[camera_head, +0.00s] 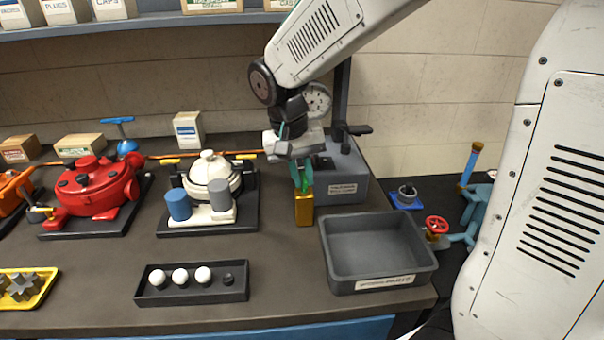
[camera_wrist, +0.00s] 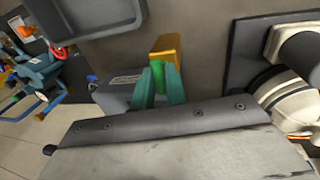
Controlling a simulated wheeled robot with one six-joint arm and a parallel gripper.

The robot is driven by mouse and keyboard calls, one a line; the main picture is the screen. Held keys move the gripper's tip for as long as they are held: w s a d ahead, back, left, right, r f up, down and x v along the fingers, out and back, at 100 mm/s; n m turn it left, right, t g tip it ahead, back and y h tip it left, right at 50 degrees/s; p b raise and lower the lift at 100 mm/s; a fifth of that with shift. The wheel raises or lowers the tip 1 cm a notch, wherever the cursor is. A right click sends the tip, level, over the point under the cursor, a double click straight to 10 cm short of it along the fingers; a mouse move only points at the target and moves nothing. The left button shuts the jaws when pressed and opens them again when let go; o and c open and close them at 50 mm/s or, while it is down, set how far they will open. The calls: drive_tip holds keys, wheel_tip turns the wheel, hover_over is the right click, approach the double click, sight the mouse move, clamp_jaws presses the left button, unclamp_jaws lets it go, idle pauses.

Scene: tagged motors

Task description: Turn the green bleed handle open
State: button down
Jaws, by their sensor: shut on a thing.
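A brass-yellow block (camera_head: 304,209) stands on the dark bench, left of the grey tray. A green piece, which looks like the bleed handle (camera_wrist: 158,77), shows beside the block in the wrist view, between my fingers. My gripper (camera_head: 302,184) reaches down from above with teal fingers, and it also shows in the wrist view (camera_wrist: 160,82). It is shut on the green handle, at the top of the brass block (camera_wrist: 165,47). The fingers hide much of the handle, so its angle is hard to tell.
A grey parts tray (camera_head: 338,269) lies to the right. A grey box with a gauge (camera_head: 343,173) stands close behind my gripper. A white-lidded motor (camera_head: 208,168) stands to the left, with a red motor (camera_head: 95,187) beyond. A black tray (camera_head: 192,293) with white balls lies in front.

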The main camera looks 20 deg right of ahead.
sight(296, 193)
drive_tip(key=c, duration=1.4)
unclamp_jaws()
drive_tip(key=shift+c, duration=0.2)
wheel_tip(296, 193, up, 8)
drive_tip(key=a, duration=0.1)
drive_tip(key=shift+w+a+f, duration=0.15)
drive_tip(key=shift+w+a, duration=0.05)
drive_tip(key=shift+w, duration=0.05)
drive_tip(key=s+d+f+n+t+y, duration=0.1)
drive_tip(key=s+d, duration=0.1)
drive_tip(key=s, duration=0.9)
drive_tip(key=s+d+n+t+y, duration=0.1)
drive_tip(key=s+d+n, duration=0.1)
drive_tip(key=s, duration=0.9)
drive_tip(key=shift+s+d+f, duration=0.15)
drive_tip(key=shift+d+f, duration=0.2)
drive_tip(key=shift+d, duration=0.3)
